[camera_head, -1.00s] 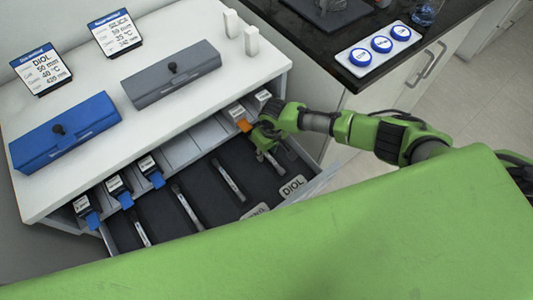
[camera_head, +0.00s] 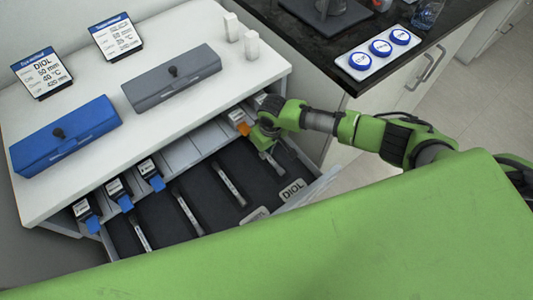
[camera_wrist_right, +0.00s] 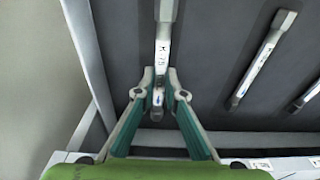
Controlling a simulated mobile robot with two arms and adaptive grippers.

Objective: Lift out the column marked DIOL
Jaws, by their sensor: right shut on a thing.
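A white column (camera_wrist_right: 162,50) with a small printed label lies in the open drawer (camera_head: 160,215). My right gripper (camera_wrist_right: 160,82) is shut on this column near one end in the wrist view. In the head view, my right gripper (camera_head: 265,140) is at the drawer's right end, and its wrist hides much of the hold. A DIOL plate (camera_head: 292,190) sits at the drawer's front, in line with the held column. A display card (camera_head: 43,72) reading DIOL stands on the cabinet top. The writing on the held column is too small to read surely. My left gripper is not in view.
Several other columns, such as one in the middle (camera_head: 230,184), lie spaced across the drawer. A blue case (camera_head: 65,133) and a grey case (camera_head: 172,78) sit on the cabinet top (camera_head: 130,130). A pad with blue buttons (camera_head: 380,48) lies on the dark counter.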

